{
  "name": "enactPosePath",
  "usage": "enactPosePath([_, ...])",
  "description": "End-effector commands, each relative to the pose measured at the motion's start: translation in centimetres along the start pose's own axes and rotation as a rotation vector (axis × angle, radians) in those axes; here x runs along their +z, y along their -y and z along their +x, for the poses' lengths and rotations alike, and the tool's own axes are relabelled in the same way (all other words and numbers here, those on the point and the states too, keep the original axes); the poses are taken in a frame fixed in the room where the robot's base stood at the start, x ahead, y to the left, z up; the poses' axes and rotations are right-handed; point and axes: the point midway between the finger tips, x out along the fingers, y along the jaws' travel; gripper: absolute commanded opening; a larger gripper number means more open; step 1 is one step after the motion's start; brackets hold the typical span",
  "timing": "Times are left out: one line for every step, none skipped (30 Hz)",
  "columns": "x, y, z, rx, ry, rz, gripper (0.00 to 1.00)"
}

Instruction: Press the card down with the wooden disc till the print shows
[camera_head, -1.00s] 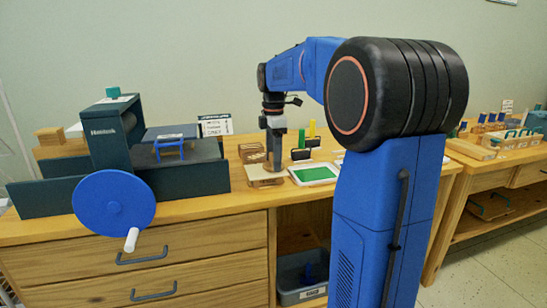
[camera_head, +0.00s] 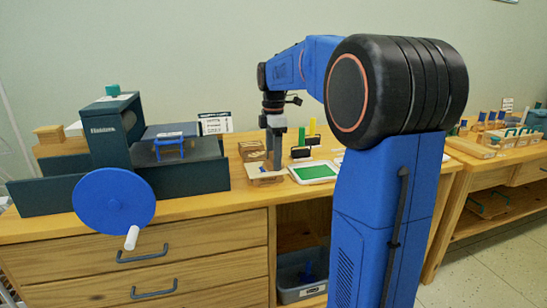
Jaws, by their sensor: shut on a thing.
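My gripper (camera_head: 273,160) points straight down over the bench, at the card (camera_head: 257,170), a pale sheet on a small wooden block or stand. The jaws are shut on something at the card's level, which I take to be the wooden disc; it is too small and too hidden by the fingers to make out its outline. The gripper's lower end is at the card, but I cannot tell whether disc and card touch. No print shows from this view.
A white tray with a green pad (camera_head: 315,172) lies just right of the gripper. A dark press (camera_head: 112,135) with a blue wheel (camera_head: 114,202) fills the left. The bench front edge is clear.

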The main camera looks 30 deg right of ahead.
Motion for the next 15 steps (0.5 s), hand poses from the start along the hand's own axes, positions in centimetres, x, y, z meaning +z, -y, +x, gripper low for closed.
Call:
enactPosePath([0.0,0.0,-0.2,0.001,0.000,0.000,0.39])
enactPosePath([0.0,0.0,-0.4,0.001,0.000,0.000,0.39])
enactPosePath([0.0,0.0,-0.7,0.002,0.000,0.000,0.39])
enactPosePath([0.0,0.0,-0.9,0.001,0.000,0.000,0.39])
enactPosePath([0.0,0.0,-1.1,0.001,0.000,0.000,0.39])
enactPosePath([0.0,0.0,-1.3,0.001,0.000,0.000,0.39])
enactPosePath([0.0,0.0,-1.5,0.002,0.000,0.000,0.39])
enactPosePath([0.0,0.0,-1.7,0.002,0.000,0.000,0.39])
enactPosePath([0.0,0.0,-2.0,0.002,0.000,0.000,0.39])
enactPosePath([0.0,0.0,-2.2,0.002,0.000,0.000,0.39])
enactPosePath([0.0,0.0,-2.4,0.002,0.000,0.000,0.39])
enactPosePath([0.0,0.0,-2.6,0.002,0.000,0.000,0.39])
enactPosePath([0.0,0.0,-2.8,0.002,0.000,0.000,0.39])
enactPosePath([0.0,0.0,-3.0,0.002,0.000,0.000,0.39])
enactPosePath([0.0,0.0,-3.3,0.002,0.000,0.000,0.39])
